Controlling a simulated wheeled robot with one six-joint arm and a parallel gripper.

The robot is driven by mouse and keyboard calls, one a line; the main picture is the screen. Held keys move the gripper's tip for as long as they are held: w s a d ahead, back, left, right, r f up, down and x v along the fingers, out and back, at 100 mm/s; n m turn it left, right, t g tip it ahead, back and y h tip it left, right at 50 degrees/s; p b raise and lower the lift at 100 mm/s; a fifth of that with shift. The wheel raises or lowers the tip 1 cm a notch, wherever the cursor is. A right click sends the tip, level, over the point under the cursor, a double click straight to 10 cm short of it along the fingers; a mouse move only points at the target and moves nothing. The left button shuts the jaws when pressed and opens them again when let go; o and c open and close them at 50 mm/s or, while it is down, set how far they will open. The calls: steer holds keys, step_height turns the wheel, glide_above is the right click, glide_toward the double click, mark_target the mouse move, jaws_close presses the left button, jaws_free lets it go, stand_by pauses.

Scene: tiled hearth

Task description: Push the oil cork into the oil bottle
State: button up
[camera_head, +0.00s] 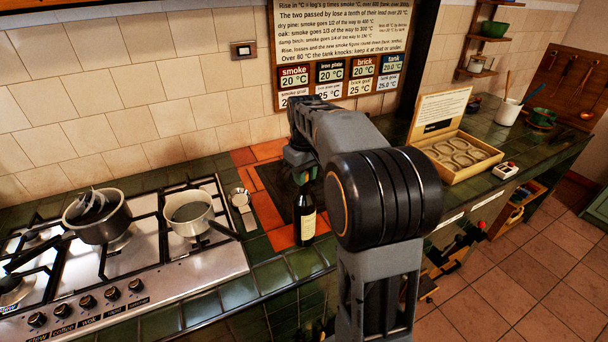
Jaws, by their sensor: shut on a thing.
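The dark oil bottle (305,222), with a cream label, stands upright on the tiled hearth, at the edge of the orange tiles. My gripper (302,178) points down directly over the bottle's neck, partly hidden by my own arm. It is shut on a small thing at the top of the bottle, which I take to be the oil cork. The cork itself is hidden by the fingers and wrist, so I cannot tell how deep it sits in the neck.
A gas hob (160,262) with a dark-filled pot (97,216) and a saucepan (190,213) is on the left. The saucepan's handle points towards the bottle. An open wooden box (460,156) lies on the right counter.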

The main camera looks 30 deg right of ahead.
steer(key=shift+p, duration=0.45)
stand_by(0.9)
steer(key=o, duration=1.2)
steer(key=shift+r, duration=0.1)
steer(key=shift+r, duration=0.3)
steer(key=shift+r+p, duration=2)
steer(key=shift+p, duration=0.05)
step_height(320, 180, up, 14)
steer(key=shift+f, duration=0.1)
